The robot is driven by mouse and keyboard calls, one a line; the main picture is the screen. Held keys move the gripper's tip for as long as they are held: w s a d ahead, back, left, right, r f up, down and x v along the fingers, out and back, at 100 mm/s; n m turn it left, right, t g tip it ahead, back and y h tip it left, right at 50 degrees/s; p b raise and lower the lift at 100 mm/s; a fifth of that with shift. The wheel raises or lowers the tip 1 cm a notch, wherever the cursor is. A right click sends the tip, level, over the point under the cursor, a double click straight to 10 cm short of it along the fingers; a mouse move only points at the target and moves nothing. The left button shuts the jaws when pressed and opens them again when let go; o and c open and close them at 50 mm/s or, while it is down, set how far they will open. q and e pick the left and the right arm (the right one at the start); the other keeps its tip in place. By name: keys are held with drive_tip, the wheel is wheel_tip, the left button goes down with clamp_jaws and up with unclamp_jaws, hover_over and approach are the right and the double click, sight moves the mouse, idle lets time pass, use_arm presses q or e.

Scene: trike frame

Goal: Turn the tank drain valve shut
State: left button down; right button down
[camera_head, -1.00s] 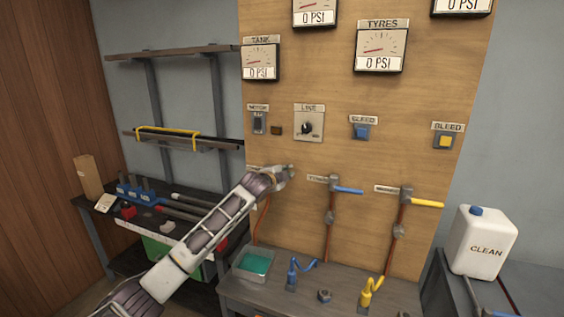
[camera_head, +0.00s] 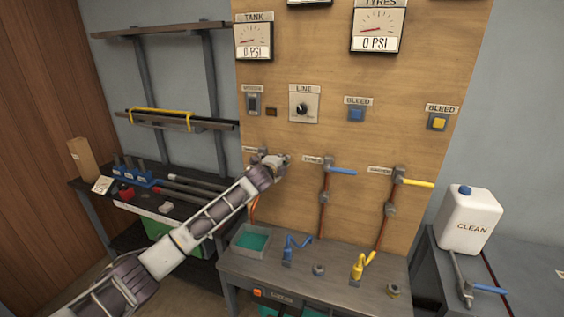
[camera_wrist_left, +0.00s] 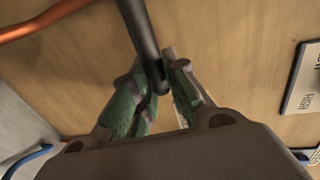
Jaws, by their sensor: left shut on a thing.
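My left gripper (camera_head: 272,160) is at the wooden panel, at the leftmost valve of the row, under a small label (camera_head: 255,150) too blurred to read. The wrist hides most of this valve in the head view. In the left wrist view the green-padded fingers (camera_wrist_left: 158,90) are shut on the end of a dark lever (camera_wrist_left: 141,35), which stands out between them. I cannot tell from the label whether this is the tank drain valve. My right gripper is not in view.
Beside it are a blue-handled valve (camera_head: 341,171) and a yellow-handled valve (camera_head: 414,182) on copper pipes. Below, a bench (camera_head: 335,288) carries a tray of green liquid (camera_head: 250,243) and blue and yellow fittings. The TANK gauge (camera_head: 254,40) reads 0 PSI.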

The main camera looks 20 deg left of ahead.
use_arm(q)
drive_tip(key=c, duration=1.4)
unclamp_jaws()
drive_tip(key=shift+f, duration=0.1)
drive_tip(key=shift+s, duration=0.1)
drive_tip(key=shift+s, duration=0.1)
drive_tip(key=shift+s+a+r, duration=0.1)
drive_tip(key=shift+s+r, duration=0.3)
drive_tip(key=shift+s, duration=1.5)
drive_tip(key=shift+s+r, duration=0.35)
drive_tip(key=shift+s, duration=1.55)
drive_tip(key=shift+s+a+r, duration=0.1)
drive_tip(key=shift+s+r, duration=0.3)
drive_tip(key=shift+s, duration=1.5)
